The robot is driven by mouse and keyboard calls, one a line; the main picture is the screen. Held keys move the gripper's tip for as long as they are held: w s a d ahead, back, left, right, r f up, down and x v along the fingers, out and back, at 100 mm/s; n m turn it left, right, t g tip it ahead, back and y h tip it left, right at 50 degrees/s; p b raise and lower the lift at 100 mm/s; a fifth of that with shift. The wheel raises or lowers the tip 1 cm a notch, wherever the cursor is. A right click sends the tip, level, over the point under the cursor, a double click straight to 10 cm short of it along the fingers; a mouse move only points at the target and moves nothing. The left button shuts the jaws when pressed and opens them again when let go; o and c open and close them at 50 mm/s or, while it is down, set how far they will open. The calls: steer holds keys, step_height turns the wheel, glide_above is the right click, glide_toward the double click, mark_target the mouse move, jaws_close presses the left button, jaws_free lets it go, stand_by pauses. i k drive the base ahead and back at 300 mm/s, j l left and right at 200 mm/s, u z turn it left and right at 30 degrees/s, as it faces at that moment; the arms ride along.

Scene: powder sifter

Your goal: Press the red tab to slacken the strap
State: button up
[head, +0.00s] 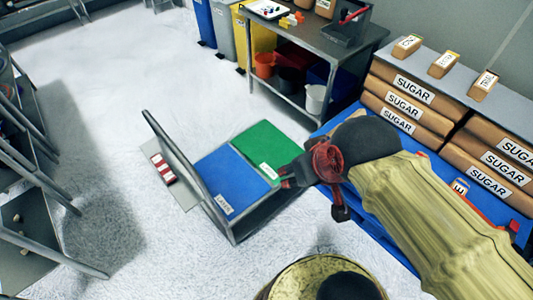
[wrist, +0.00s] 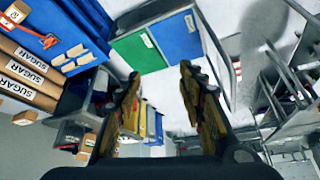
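My gripper (head: 312,194) is in front of the sugar stack, over the gap between the trolley and the blue pallet. In the wrist view its two fingers (wrist: 160,70) are apart with nothing between them. An orange-red strap-like piece (wrist: 33,29) lies on the blue surface at the upper left of the wrist view, away from the fingers. In the head view, part of an orange-red strip (head: 482,212) shows beside my sleeved arm on the blue pallet (head: 385,232).
Sugar sacks (head: 413,89) are stacked at the right. A trolley (head: 190,205) with a blue and a green box (head: 270,148) stands left of my gripper. A grey workbench (head: 310,38) with buckets is behind.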

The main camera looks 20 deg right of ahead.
mark_target(513, 225)
steer(key=z, duration=3.15)
